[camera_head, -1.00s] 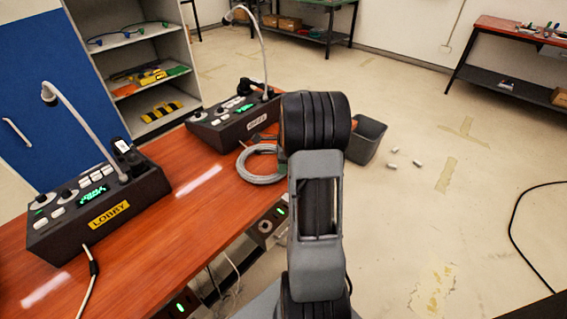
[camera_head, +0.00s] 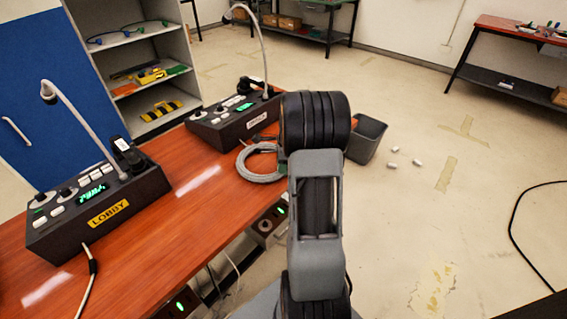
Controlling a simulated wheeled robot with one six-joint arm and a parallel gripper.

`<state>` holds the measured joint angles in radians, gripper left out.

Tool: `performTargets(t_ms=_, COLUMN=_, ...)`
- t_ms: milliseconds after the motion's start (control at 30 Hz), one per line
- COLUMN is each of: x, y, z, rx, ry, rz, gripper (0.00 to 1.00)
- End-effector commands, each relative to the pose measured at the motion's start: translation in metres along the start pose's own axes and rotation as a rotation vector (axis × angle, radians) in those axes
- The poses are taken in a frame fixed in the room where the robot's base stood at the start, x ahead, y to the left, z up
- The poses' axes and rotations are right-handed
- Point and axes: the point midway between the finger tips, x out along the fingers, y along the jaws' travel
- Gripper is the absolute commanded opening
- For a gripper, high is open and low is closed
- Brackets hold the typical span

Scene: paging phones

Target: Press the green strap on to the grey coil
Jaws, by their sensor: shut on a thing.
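The grey coil (camera_head: 262,163) of cable lies on the orange-brown desk (camera_head: 205,178), in front of the far console and left of my arm. Its right side is partly hidden by my arm. My gripper is hidden behind my own arm, whose dark ribbed joint and grey link fill the middle of the view. What it holds and how far it is from the coil cannot be seen.
A paging console labelled LOBBY (camera_head: 98,208) stands on the near left, with a gooseneck microphone. A second console (camera_head: 235,120) stands behind the coil, with its own gooseneck. A dark bin (camera_head: 366,140) stands on the floor beyond the desk. Shelves (camera_head: 140,60) stand at the back left.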

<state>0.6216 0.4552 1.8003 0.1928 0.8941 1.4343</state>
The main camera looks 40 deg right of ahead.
Motion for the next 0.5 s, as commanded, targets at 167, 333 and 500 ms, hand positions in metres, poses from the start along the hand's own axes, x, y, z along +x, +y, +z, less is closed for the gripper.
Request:
performTargets(t_ms=167, x=0.0019, y=0.0008, z=-0.0004, rx=0.000, ry=0.000, rz=0.004, gripper=0.21)
performTargets(t_ms=333, x=0.0022, y=0.0010, z=-0.0004, rx=0.000, ry=0.001, rz=0.004, gripper=0.48)
performTargets(t_ms=500, x=0.0018, y=0.0007, z=-0.0004, rx=0.000, ry=0.000, rz=0.003, gripper=0.64)
